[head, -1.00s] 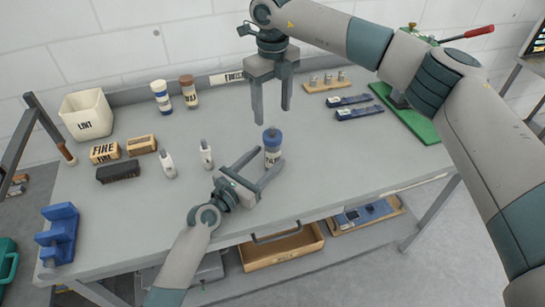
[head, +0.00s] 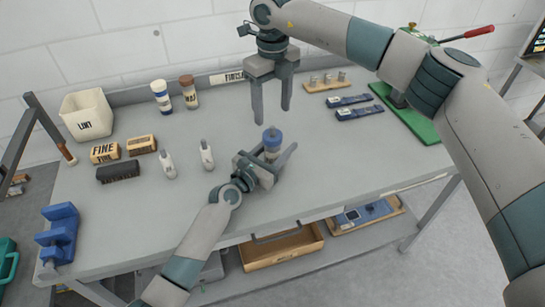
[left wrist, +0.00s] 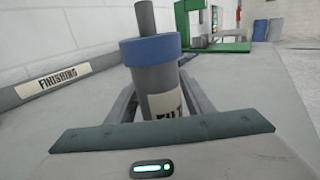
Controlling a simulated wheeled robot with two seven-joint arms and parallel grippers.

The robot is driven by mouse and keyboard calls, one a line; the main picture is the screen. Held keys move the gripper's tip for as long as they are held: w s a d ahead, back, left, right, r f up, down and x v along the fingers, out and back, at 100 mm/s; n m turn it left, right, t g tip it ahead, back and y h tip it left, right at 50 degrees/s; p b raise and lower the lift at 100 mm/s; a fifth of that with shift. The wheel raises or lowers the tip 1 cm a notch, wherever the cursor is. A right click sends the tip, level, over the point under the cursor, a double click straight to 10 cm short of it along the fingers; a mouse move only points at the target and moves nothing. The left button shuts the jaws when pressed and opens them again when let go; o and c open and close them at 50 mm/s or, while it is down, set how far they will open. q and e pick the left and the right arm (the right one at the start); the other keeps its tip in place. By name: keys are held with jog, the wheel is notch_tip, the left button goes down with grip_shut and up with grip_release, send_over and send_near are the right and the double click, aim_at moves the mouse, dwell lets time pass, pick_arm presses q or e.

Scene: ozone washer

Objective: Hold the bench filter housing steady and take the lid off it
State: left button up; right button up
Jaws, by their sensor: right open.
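The bench filter housing (head: 271,153) is a grey upright cylinder with a pale label, standing on the bench. Its blue lid (head: 272,138) with a grey stem is on top. In the left wrist view the housing (left wrist: 150,80) and the lid (left wrist: 150,50) stand straight ahead. My left gripper (head: 277,152) is open, low over the bench, with its fingers on either side of the housing; a gap shows on the right side. My right gripper (head: 271,114) is open and empty, pointing down above and behind the lid. The housing's lower part is partly hidden by the left gripper.
Brushes, a lint bin (head: 86,115) and two jars (head: 161,97) are farther left. Blue tools (head: 360,111) and a green press (head: 415,115) are at right. The bench right of the housing is clear.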

pick_arm(q)
grip_shut()
pick_arm(e)
jog(key=m, duration=1.9)
jog(key=shift+m, duration=0.3)
jog(key=m, duration=0.4)
jog(key=shift+m, duration=1.8)
jog(key=shift+f, duration=0.1)
